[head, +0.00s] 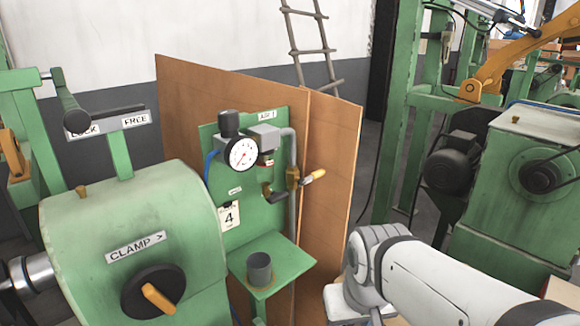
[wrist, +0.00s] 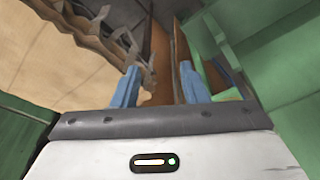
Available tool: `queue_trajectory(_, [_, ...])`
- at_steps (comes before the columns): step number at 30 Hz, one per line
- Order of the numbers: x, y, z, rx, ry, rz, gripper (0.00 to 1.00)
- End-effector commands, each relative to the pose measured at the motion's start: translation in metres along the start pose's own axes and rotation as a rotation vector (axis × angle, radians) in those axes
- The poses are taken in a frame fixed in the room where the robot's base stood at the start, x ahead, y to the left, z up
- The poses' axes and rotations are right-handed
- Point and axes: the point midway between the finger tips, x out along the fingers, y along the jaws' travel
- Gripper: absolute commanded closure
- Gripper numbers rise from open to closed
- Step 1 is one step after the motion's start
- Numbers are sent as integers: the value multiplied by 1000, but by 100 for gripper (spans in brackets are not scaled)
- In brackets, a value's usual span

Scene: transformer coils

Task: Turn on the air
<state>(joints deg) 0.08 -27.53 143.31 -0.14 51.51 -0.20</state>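A green air panel (head: 222,170) stands in the middle of the head view, with a round white gauge (head: 242,154) and a small sign on its upper edge. A grey pipe (head: 291,150) runs down its right side to a brass valve (head: 292,178). The valve's lever (head: 313,177) has a yellow grip and points to the right, slightly upward. A dark lever or fitting (head: 274,194) sits left of the pipe. My gripper (wrist: 159,72) shows only in the wrist view, its two blue fingers apart with nothing held. I cannot make out the valve in the wrist view.
Brown boards (head: 330,145) stand behind the panel. A green shelf (head: 290,262) below the panel carries a dark cup (head: 259,268). A green machine with a CLAMP knob (head: 152,292) fills the left; another green machine (head: 510,200) is at right, beyond my white arm.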

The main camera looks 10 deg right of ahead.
Motion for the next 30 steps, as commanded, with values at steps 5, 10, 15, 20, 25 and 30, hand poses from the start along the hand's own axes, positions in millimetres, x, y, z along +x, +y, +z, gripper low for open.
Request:
queue_trajectory(5, [3, 0, -4, 16, 14, 1, 60])
queue_trajectory(10, [24, 12, -50, 180, 167, 6, 60])
queue_trajectory(15, [48, 21, -138, 476, 476, -71, 60])
queue_trajectory(20, [56, 27, -219, 742, 773, -260, 60])
queue_trajectory(25, [53, 26, -285, 965, 1015, -607, 60])
queue_trajectory(30, [46, 24, -327, 1108, 1154, -1047, 60])
